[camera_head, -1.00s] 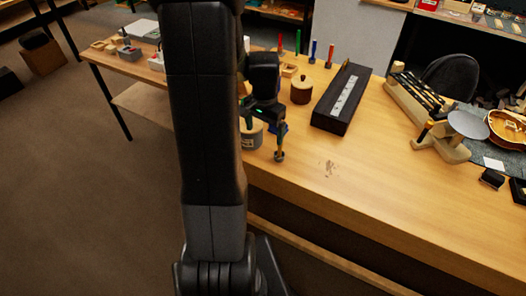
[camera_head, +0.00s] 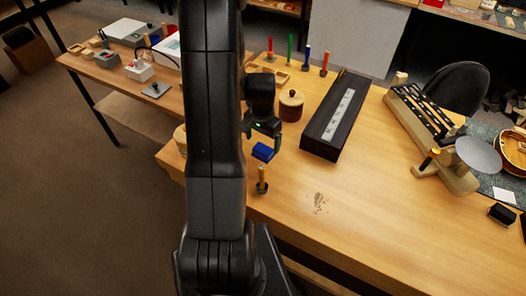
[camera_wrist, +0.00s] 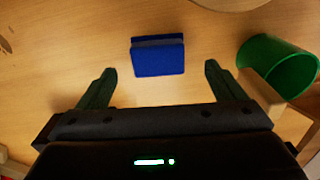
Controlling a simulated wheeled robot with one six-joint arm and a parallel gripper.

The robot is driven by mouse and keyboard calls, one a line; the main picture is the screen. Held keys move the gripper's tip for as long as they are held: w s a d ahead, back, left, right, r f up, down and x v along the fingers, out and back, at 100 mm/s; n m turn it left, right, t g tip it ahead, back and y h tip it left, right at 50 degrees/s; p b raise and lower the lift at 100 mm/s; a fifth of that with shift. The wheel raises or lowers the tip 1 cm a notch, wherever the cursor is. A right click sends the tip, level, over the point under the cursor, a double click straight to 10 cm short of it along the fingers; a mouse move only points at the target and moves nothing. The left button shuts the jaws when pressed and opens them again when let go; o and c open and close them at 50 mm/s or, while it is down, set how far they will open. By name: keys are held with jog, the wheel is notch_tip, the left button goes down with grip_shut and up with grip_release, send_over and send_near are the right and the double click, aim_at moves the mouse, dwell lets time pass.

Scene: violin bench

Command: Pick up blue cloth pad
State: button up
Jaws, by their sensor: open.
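The blue cloth pad (camera_head: 263,152) lies on the wooden bench, just below my gripper in the head view. In the wrist view the blue cloth pad (camera_wrist: 158,56) lies ahead of and between the fingertips, with clear wood around it. My gripper (camera_head: 264,131) points down over the bench, and in the wrist view my gripper (camera_wrist: 158,72) has its two fingers spread wide with nothing between them. The fingers do not appear to touch the pad. The exact height above the bench is hard to tell.
A small yellow-topped tool (camera_head: 262,180) stands near the bench edge. A round lidded wooden pot (camera_head: 291,104) and a long dark case (camera_head: 336,115) are to the right. The bench front is mostly clear.

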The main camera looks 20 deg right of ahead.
aim_at(263, 148)
jog(key=shift+f+p, duration=0.5)
jog(key=shift+f, duration=1.9)
jog(key=shift+s, duration=0.1)
jog(key=c, duration=1.1)
